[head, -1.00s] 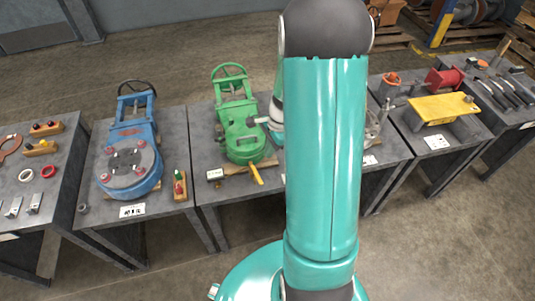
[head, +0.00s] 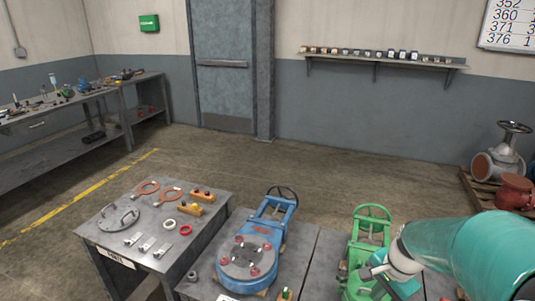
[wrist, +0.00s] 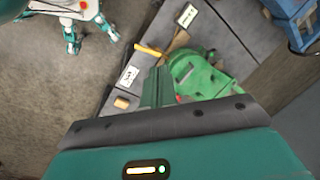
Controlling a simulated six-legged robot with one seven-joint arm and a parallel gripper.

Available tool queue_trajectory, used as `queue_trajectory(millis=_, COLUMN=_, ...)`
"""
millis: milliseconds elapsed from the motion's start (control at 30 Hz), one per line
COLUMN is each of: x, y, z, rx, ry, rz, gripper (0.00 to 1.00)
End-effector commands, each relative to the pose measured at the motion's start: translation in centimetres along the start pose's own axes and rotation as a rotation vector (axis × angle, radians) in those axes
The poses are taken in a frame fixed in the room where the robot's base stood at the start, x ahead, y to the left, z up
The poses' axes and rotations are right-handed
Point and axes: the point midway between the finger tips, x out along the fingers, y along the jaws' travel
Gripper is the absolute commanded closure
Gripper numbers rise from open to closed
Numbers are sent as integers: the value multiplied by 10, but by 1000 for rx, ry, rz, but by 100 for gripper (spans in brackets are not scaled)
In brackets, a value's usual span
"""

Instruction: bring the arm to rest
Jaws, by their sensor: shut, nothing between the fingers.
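My gripper (wrist: 158,88) shows in the wrist view with its teal fingers together and nothing held. It is beside the green valve (wrist: 200,78) in that picture; I cannot tell the gap between them. In the head view my teal arm reaches in from the lower right. Its end overlaps part of the green valve (head: 371,226), and the fingertips are hard to make out there.
A blue valve (head: 262,245) stands left of the green one. A table (head: 105,212) farther left holds rings, small blocks and a grey lid. A wall shelf (head: 380,58) and a door (head: 222,75) are behind. Open floor (head: 330,160) lies between.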

Motion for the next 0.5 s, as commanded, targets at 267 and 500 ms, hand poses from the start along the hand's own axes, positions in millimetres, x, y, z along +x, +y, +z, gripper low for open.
queue_trajectory(millis=267, x=-73, y=-7, z=69, rx=-451, ry=128, rz=-50, gripper=100)
queue_trajectory(millis=500, x=-119, y=7, z=122, rx=-816, ry=252, rz=-75, gripper=100)
